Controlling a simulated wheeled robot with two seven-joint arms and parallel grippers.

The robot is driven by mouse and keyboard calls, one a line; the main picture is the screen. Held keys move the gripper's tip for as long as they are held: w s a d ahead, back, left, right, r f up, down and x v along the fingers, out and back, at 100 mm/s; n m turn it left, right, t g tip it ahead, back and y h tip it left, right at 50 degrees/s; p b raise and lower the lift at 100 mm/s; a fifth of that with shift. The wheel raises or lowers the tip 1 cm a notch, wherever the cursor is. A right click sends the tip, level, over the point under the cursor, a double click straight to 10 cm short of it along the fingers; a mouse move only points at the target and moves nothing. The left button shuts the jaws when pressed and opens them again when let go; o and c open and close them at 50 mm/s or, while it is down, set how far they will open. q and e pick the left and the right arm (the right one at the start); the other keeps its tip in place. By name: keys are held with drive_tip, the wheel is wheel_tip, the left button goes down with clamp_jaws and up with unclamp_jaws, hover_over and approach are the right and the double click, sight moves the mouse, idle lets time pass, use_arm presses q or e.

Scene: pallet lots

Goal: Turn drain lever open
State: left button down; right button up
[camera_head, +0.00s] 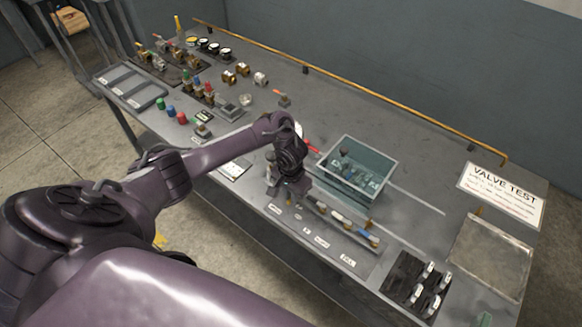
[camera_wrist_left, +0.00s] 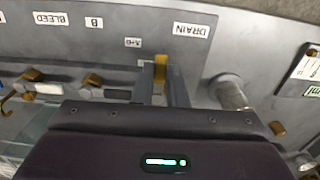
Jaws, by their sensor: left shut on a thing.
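The drain lever (camera_wrist_left: 161,68) is a small yellow piece standing between the two fingers of my left gripper (camera_wrist_left: 160,82) in the left wrist view. The fingers are shut on it, hiding its lower part. A white DRAIN label (camera_wrist_left: 192,29) lies on the grey panel just beyond it. In the head view my left gripper (camera_head: 275,188) reaches down to the near edge of the bench, left of the clear tank. The lever is hidden there behind the gripper. My right gripper is in neither view.
The open clear tank (camera_head: 386,163) stands close right of the gripper. Brass hooks (camera_wrist_left: 92,80) and a BLEED label (camera_wrist_left: 50,19) show in the wrist view. A VALVE TEST sheet (camera_head: 502,196) lies at right.

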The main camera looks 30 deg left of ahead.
use_arm(q)
drive_tip(key=c, duration=1.5)
unclamp_jaws()
drive_tip(key=shift+o, duration=0.2)
drive_tip(key=shift+r, duration=0.3)
drive_tip(key=r, duration=0.5)
drive_tip(key=shift+w+a, duration=0.1)
drive_tip(key=shift+w, duration=0.1)
drive_tip(key=shift+r, duration=0.6)
drive_tip(key=shift+s+r, duration=0.15)
drive_tip(key=shift+r, duration=0.35)
